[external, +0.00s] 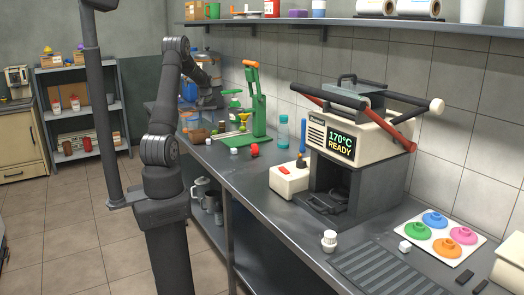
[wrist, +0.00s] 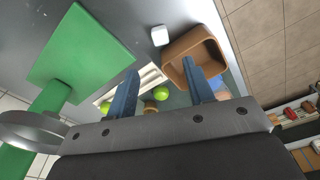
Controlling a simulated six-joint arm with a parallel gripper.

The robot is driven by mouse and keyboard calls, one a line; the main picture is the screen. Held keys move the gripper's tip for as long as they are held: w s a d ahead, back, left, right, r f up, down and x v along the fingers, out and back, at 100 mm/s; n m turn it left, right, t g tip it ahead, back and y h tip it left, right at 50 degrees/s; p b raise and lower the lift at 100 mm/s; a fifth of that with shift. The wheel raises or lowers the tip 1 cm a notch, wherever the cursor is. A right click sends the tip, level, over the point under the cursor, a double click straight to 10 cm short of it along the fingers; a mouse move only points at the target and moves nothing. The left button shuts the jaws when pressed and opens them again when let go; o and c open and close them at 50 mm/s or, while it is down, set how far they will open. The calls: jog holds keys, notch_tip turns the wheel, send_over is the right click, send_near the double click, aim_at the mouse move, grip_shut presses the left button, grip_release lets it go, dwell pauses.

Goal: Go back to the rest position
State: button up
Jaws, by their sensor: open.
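My arm rises at the left of the counter in the external view and bends over toward its far end. My gripper (wrist: 160,68) shows in the wrist view with its two blue-grey fingers apart and nothing between them. It points down over the far part of the counter. A brown bin (wrist: 177,47) lies by the right fingertip, and a white tray (wrist: 107,97) with green limes (wrist: 161,93) shows between and behind the fingers. The green press (external: 256,100) stands close by; its green base (wrist: 85,45) is at the left in the wrist view.
A white cube (wrist: 159,35) lies on the counter beside the bin. A heat press reading 170°C READY (external: 350,140) stands on the counter's nearer part. A red ball (external: 254,149), a bottle (external: 283,131) and a white box (external: 289,179) lie between. A shelf (external: 350,24) runs above.

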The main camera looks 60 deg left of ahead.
aim_at(208, 139)
jog(key=f, duration=0.8)
jog(key=a+f, duration=0.1)
jog(key=f, duration=0.3)
jog(key=shift+w+f, duration=0.15)
jog(key=shift+f, duration=0.2)
notch_tip(208, 139, up, 5)
jog(key=shift+w+d, duration=0.1)
jog(key=shift+w, duration=0.05)
jog(key=w+d+r, duration=0.4)
jog(key=d+r, duration=0.7)
jog(key=r, duration=0.1)
jog(key=w+d+m+h, duration=0.1)
jog(key=w+d+m, duration=0.2)
jog(key=d, duration=0.8)
jog(key=w+d+m, duration=0.4)
jog(key=d+m, duration=0.1)
jog(key=d, duration=0.7)
jog(key=w+d+m+h, duration=0.1)
jog(key=w+d+m, duration=0.2)
jog(key=d, duration=0.8)
jog(key=shift+w+d+f+m+t+h, duration=0.3)
jog(key=shift+w+m+t, duration=0.1)
jog(key=shift+m, duration=0.3)
jog(key=shift+o, duration=0.5)
